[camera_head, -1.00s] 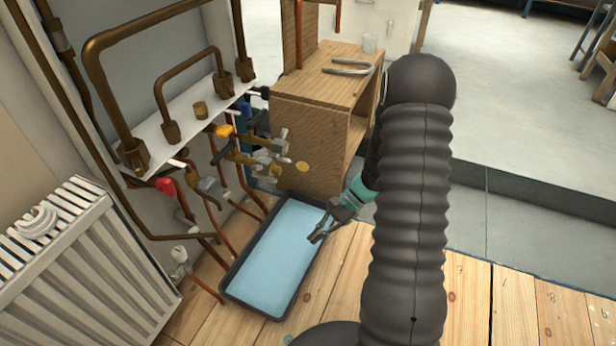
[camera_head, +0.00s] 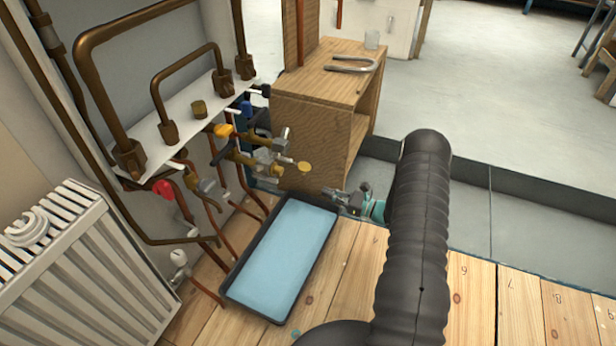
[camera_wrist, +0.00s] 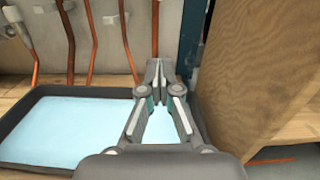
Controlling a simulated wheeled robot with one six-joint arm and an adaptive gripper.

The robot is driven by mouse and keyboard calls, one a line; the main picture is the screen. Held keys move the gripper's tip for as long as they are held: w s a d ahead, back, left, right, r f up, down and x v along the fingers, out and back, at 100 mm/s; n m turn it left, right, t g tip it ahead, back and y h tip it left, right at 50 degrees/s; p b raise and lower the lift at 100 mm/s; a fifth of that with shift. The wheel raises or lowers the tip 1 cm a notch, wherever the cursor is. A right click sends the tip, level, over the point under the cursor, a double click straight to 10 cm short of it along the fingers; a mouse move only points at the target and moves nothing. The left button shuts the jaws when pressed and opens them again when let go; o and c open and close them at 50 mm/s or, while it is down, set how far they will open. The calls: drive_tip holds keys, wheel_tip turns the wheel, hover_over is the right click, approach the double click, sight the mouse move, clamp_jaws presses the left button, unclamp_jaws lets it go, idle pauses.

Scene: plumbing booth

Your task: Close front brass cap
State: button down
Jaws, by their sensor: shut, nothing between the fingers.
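A round brass cap (camera_head: 304,166) shows at the right end of the cluster of valves and fittings, in front of the wooden cabinet. Whether it is open or closed is too small to tell. My gripper (camera_head: 328,191) is below and to the right of the cap, near the upper right corner of the tray, pointing left. It touches nothing that I can see. In the wrist view my gripper (camera_wrist: 158,72) has its fingertips together and empty, in front of copper pipes. The cap does not show in the wrist view.
A black tray (camera_head: 250,307) with a light blue inside lies on the wooden floor below the pipes. The wooden cabinet (camera_head: 310,125) stands behind the fittings and close to the right in the wrist view (camera_wrist: 255,70). A white radiator (camera_head: 85,265) is at the left.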

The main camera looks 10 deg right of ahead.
sight(300, 168)
drive_tip(key=w+a+r, duration=0.4)
drive_tip(key=a+r, duration=0.1)
drive_tip(key=a, duration=0.1)
drive_tip(key=shift+w+a, duration=0.4)
idle(0.3)
